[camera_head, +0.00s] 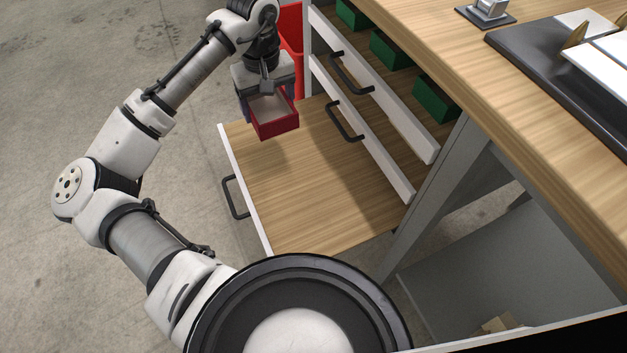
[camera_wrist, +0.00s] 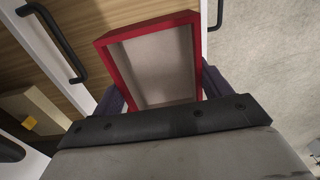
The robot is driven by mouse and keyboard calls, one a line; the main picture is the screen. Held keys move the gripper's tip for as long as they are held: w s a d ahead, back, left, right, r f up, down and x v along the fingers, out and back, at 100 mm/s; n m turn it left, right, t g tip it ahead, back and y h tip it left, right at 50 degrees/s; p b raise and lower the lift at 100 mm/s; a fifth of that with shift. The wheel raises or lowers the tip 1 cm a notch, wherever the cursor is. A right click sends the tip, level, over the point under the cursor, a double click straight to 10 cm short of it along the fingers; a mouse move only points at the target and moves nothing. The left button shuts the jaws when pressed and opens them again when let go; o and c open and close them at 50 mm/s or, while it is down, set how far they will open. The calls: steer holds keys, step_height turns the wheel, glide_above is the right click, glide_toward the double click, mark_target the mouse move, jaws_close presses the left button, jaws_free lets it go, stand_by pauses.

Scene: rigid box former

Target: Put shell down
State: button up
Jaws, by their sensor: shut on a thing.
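The shell is a red open box with a pale grey inside. In the head view the shell (camera_head: 276,125) hangs in my gripper (camera_head: 268,97) at the far end of the open lowest drawer (camera_head: 310,190). In the wrist view the shell (camera_wrist: 110,66) sits between the dark fingers of my gripper (camera_wrist: 165,95), which are shut on its sides. Its open face points toward the wrist camera. The drawer's wooden floor is bare. I cannot tell the gap between shell and drawer floor.
Two drawers above, with black handles (camera_head: 345,121), stand partly open on the right; green boxes (camera_head: 436,98) lie in one. A red bin (camera_head: 291,35) stands behind my gripper. The wooden worktop (camera_head: 520,110) is at the upper right. Bare concrete floor lies left.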

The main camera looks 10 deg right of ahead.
steer(key=s+b, duration=0.1)
steer(key=b, duration=0.1)
steer(key=s+d+r+b, duration=0.1)
steer(key=b, duration=0.1)
steer(key=s+d+r+b, duration=0.1)
steer(key=s+b, duration=0.1)
steer(key=shift+d+r, duration=0.25)
steer(key=shift+s+f+b, duration=0.1)
steer(key=shift+b, duration=0.3)
step_height(320, 180, down, 19)
steer(key=b, duration=0.8)
steer(key=shift+f, duration=0.15)
steer(key=shift+f, duration=0.2)
steer(key=o, duration=1)
steer(key=shift+r, duration=0.1)
step_height(320, 180, up, 12)
steer(key=p, duration=0.5)
steer(key=shift+p, duration=0.4)
